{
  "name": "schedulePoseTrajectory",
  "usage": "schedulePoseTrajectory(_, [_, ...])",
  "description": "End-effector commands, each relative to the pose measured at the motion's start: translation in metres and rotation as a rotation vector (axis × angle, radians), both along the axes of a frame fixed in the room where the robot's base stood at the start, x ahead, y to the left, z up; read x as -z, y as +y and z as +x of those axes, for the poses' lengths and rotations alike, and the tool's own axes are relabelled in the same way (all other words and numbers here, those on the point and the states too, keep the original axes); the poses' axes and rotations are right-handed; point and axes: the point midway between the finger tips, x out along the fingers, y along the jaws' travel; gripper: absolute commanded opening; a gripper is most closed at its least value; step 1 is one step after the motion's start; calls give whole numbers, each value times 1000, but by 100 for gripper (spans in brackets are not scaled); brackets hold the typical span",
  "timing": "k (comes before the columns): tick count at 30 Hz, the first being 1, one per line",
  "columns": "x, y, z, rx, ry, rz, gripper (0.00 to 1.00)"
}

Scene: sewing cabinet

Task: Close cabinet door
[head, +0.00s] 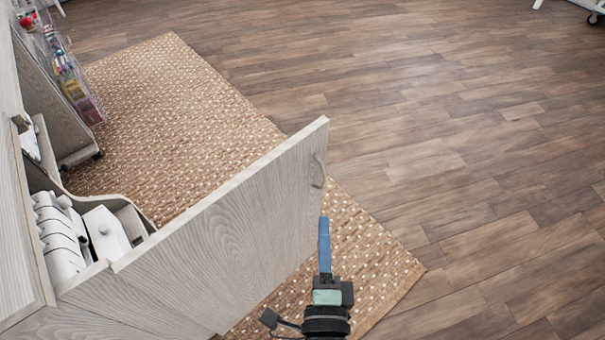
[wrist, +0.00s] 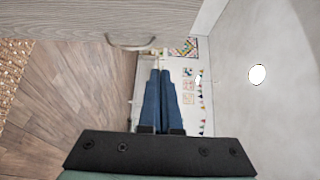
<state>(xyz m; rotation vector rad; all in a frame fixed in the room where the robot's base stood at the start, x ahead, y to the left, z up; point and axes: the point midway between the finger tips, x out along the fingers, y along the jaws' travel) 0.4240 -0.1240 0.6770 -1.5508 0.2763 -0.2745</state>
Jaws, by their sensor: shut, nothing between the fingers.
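The cabinet door (head: 235,235) is light grey wood and stands open, swung out from the cabinet (head: 15,190) at the left. Its curved handle (head: 318,170) is near the free edge. In the wrist view the door (wrist: 60,18) fills the upper left, with the handle (wrist: 130,44) at its lower edge. My gripper (head: 325,222) is shut and empty, close to the door's free end on its right side, just below the handle. In the wrist view its blue fingers (wrist: 160,75) lie together, their tips just below the handle. I cannot tell whether they touch the door.
White items, among them a white box (head: 106,232), sit inside the open cabinet. A rack with colourful supplies (head: 62,75) stands at the upper left. A woven rug (head: 165,95) lies under the door. The wooden floor (head: 460,130) to the right is clear.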

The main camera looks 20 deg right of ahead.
Motion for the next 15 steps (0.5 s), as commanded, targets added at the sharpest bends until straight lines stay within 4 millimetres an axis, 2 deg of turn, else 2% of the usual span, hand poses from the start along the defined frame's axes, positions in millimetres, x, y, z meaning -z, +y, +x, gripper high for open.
schedulePoseTrajectory(5, [-2, -6, 16, 2, -3, 0, 0])
schedulePoseTrajectory(15, [-4, -26, 71, 1, -3, -2, 0])
